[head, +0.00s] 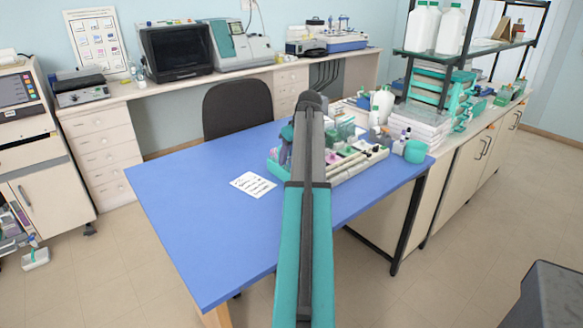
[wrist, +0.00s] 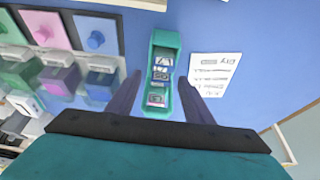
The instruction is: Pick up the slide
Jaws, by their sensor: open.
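In the wrist view, a narrow teal holder (wrist: 154,109) sits on the blue table with small white-and-dark labelled pieces in it. These look like slides; one slide (wrist: 157,99) shows near the holder's lower end, but single edges are too small to tell apart. My gripper (wrist: 162,77) is open and empty, with its two dark fingers on either side of the holder. I cannot tell how high the fingertips are above it.
A white note (head: 253,185) lies right of the holder in the wrist view (wrist: 214,74). A tray of staining jars (wrist: 60,80) stands close on the left. The blue table's (head: 200,220) left side is clear.

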